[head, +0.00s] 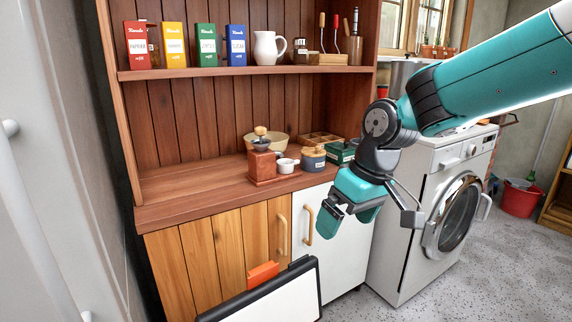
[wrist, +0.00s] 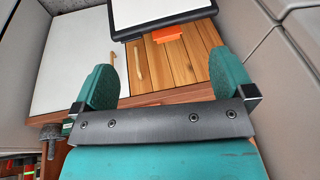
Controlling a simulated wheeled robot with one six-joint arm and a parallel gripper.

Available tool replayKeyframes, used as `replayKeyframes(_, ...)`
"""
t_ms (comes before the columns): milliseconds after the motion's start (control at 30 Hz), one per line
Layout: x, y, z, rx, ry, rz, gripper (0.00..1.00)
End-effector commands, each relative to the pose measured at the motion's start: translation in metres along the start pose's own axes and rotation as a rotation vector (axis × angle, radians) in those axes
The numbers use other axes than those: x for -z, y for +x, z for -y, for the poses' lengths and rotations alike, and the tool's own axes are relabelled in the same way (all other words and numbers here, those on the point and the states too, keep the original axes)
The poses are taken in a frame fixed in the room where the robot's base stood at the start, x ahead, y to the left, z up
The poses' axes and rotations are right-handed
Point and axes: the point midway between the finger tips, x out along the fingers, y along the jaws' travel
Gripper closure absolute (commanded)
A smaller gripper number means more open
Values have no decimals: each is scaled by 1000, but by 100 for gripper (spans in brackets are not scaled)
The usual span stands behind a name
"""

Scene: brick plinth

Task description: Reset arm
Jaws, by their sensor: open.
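My gripper (head: 348,212) is the teal end of my arm, hanging in front of the wooden cabinet's counter edge in the head view. In the wrist view my gripper (wrist: 165,85) shows its two teal fingers spread wide apart with nothing between them. Beyond the fingers are the cabinet's wooden doors (wrist: 178,60) and a white door (wrist: 80,50). My gripper touches nothing that I can see.
The wooden counter (head: 190,188) holds a coffee grinder (head: 262,165), a small white cup (head: 286,165), a lidded grey pot (head: 312,158) and a green box (head: 341,152). Several coloured boxes stand on the shelf (head: 240,71). A washing machine (head: 425,210) stands right. Floor space (head: 470,275) is clear.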

Motion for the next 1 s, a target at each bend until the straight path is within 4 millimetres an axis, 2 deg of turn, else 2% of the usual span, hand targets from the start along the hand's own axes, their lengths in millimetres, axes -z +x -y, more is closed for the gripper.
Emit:
replayKeyframes(33,-27,-16,16,18,3,-1,0)
replayKeyframes(200,-102,-39,58,74,17,12,0)
replayKeyframes(500,-205,-46,112,146,34,28,0)
replayKeyframes(600,-194,-77,116,147,36,32,0)
replayKeyframes(767,-184,-113,121,147,35,32,0)
replayKeyframes(867,-177,-141,125,146,35,32,0)
replayKeyframes(1000,-164,-190,132,146,35,32,0)
